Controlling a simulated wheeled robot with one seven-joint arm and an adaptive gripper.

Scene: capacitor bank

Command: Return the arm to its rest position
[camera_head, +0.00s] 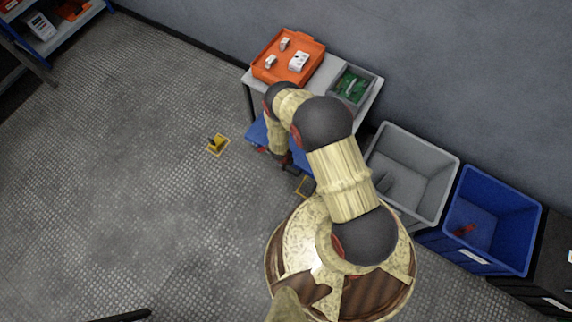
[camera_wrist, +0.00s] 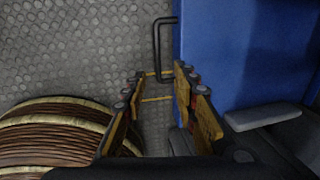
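My gripper (camera_head: 287,163) hangs low beside the cart's blue part (camera_head: 257,132), small and partly hidden by the arm. In the wrist view, my gripper's (camera_wrist: 157,75) two yellow and dark fingers stand apart, with bare floor showing between them and nothing held. A blue panel (camera_wrist: 222,50) stands close to the right finger. A black handle (camera_wrist: 158,45) is just beyond the fingertips.
An orange tray (camera_head: 266,73) with several white parts and a grey bin (camera_head: 371,91) with green boards sit on the cart. A grey tub (camera_head: 437,160) and blue tub (camera_head: 515,215) stand right.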

